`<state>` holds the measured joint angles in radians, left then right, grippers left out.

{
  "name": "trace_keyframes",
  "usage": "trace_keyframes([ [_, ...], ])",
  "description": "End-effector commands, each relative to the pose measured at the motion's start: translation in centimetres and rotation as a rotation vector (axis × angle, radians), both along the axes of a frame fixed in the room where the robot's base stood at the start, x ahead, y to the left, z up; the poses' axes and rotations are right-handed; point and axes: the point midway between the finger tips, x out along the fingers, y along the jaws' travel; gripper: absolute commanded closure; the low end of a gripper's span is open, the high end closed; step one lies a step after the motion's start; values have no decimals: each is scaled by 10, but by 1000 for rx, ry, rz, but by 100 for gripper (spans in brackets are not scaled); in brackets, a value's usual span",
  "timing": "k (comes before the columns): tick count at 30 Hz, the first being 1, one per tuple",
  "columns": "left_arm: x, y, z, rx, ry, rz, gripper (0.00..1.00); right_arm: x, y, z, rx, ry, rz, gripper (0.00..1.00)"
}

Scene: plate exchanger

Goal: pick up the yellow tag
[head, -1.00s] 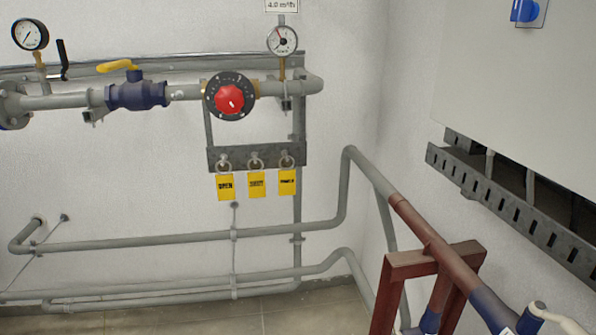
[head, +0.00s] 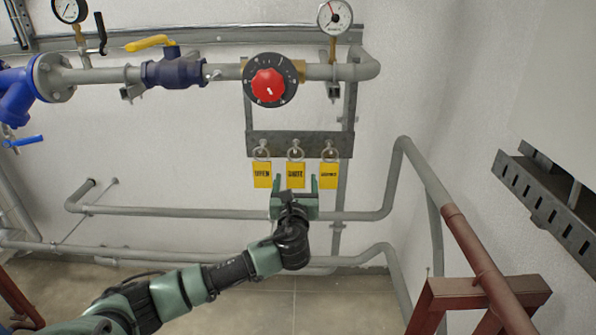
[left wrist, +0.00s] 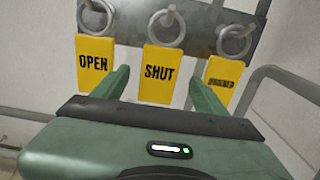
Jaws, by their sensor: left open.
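Three yellow tags hang by metal rings from a dark grey bracket (head: 300,144) under the pipe. In the head view they are the left tag (head: 262,175), the middle tag (head: 296,175) and the right tag (head: 328,176). In the left wrist view the left one reads OPEN (left wrist: 93,62), the middle one SHUT (left wrist: 158,73); the right one (left wrist: 222,77) has smaller, unclear lettering. My left gripper (head: 294,184) is open and empty, fingers pointing up at the tags. Its fingers lie either side of the SHUT tag in the picture; contact cannot be told. My right gripper is not in view.
A red dial valve (head: 269,87) and a blue valve with yellow handle (head: 174,66) sit on the pipe above. Grey pipes (head: 170,211) run along the wall behind my arm. A red-brown frame (head: 480,293) and a slotted metal tray (head: 545,205) stand at right.

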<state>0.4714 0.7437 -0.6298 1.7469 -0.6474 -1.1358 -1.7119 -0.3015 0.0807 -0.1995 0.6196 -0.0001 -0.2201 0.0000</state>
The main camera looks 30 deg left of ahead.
Motion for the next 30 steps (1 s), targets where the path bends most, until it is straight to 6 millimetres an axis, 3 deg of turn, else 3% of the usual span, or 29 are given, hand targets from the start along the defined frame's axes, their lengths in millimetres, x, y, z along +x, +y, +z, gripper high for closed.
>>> trace_keyframes([
  [6,25,18,2,0,0,2,27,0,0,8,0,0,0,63],
  [15,30,21,1,-1,0,0,27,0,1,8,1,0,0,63],
  [16,30,21,1,-1,0,0,30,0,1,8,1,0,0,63],
  [23,30,21,1,-1,0,0,92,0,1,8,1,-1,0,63],
  [30,30,21,1,-1,0,1,93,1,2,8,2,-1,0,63],
])
